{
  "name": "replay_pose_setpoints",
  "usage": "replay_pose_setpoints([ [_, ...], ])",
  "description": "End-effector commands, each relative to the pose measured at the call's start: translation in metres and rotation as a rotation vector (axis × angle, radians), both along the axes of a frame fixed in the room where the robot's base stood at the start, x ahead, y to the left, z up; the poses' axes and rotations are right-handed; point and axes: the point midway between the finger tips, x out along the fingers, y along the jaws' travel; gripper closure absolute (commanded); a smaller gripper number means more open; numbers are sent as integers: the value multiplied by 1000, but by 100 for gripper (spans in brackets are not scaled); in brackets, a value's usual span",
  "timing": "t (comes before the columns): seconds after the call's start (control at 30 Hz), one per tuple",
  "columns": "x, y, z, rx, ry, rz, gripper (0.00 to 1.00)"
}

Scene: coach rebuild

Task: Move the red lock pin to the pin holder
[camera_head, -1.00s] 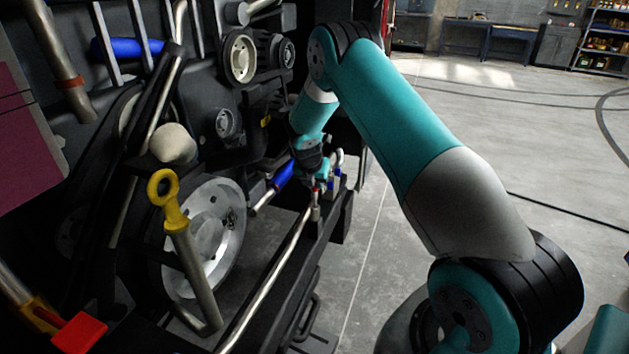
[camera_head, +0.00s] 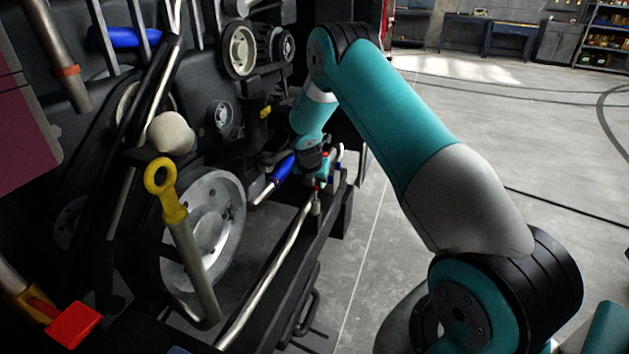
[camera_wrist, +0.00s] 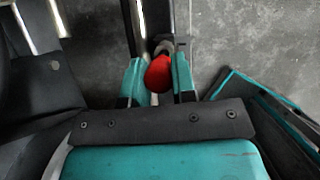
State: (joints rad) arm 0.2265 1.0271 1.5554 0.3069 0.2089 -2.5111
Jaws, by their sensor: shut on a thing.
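The red lock pin shows its rounded red head (camera_wrist: 159,73) between the teal fingers of my gripper (camera_wrist: 158,80) in the wrist view. The fingers are shut on it. A grey metal part sits just beyond the red head; I cannot tell whether it belongs to the pin. I cannot make out the pin holder with certainty.
A dark rail (camera_head: 285,285) with a silver rod (camera_head: 265,290) runs below my gripper. A blue-handled tool (camera_head: 282,169) lies close to its left. A large pulley (camera_head: 218,225) and a yellow-ringed dipstick (camera_head: 165,195) stand further left. Open floor (camera_head: 470,120) lies right.

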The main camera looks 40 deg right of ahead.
Motion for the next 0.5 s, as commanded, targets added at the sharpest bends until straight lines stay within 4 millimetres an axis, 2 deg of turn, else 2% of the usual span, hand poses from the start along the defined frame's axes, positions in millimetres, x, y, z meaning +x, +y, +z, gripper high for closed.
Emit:
replay_pose_setpoints([
  [0.5, 0, 0, -13, 0, 0, 0, 100],
])
